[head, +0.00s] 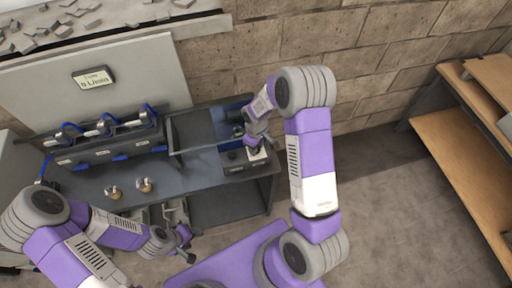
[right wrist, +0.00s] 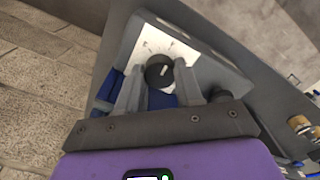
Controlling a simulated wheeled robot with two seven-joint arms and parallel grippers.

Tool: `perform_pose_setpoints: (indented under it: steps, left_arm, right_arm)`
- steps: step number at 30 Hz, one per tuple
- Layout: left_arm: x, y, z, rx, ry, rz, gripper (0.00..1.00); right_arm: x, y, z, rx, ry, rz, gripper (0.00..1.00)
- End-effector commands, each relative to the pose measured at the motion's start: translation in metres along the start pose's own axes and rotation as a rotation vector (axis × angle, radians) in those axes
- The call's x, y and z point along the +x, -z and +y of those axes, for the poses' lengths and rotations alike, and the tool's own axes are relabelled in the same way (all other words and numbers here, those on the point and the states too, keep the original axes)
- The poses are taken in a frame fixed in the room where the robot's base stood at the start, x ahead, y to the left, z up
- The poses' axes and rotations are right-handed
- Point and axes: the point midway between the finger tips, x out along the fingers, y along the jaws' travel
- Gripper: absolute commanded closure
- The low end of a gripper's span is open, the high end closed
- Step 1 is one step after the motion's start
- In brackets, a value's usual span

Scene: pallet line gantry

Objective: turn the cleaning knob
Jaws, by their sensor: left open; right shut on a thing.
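The cleaning knob (right wrist: 158,72) is a round black knob with a white pointer mark. It sits on a white dial plate (right wrist: 150,45) with dark marks, in the right wrist view. My right gripper (right wrist: 158,80) has its two grey fingers on either side of the knob and is shut on it. In the head view my right gripper (head: 255,146) is at the dark box (head: 234,160) on the right end of the bench, and hides the knob there. My left gripper (head: 186,244) is open and empty, in front of the bench's front edge.
The dark bench (head: 88,187) carries two small brass-coloured parts (head: 145,184) and a rack (head: 105,148) of fittings with blue hoses. A panel with a sign (head: 94,77) stands behind. A brick wall is at the back. A wooden shelf (head: 460,150) stands at the right, with clear floor between.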

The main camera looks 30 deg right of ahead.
Motion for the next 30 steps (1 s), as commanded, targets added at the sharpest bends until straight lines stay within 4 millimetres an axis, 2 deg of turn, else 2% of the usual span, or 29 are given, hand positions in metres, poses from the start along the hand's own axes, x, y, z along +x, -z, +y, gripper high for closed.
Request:
perform_pose_setpoints:
  steps: [12,29,30]
  left_arm:
    - [0.0062,0.0003,-0.0023,0.0,0.0,0.0,0.44]
    - [0.0067,0.0003,-0.0025,0.0,0.0,0.0,0.44]
    - [0.0067,0.0003,-0.0025,0.0,0.0,0.0,0.44]
  right_arm:
    - [0.0001,-0.0004,0.0001,-0.199,0.001,0.0,0.95]
    - [-0.0002,-0.0004,0.0002,-0.23,0.0,-0.001,0.95]
    - [-0.0002,-0.0004,0.0002,-0.23,0.0,-0.001,0.62]
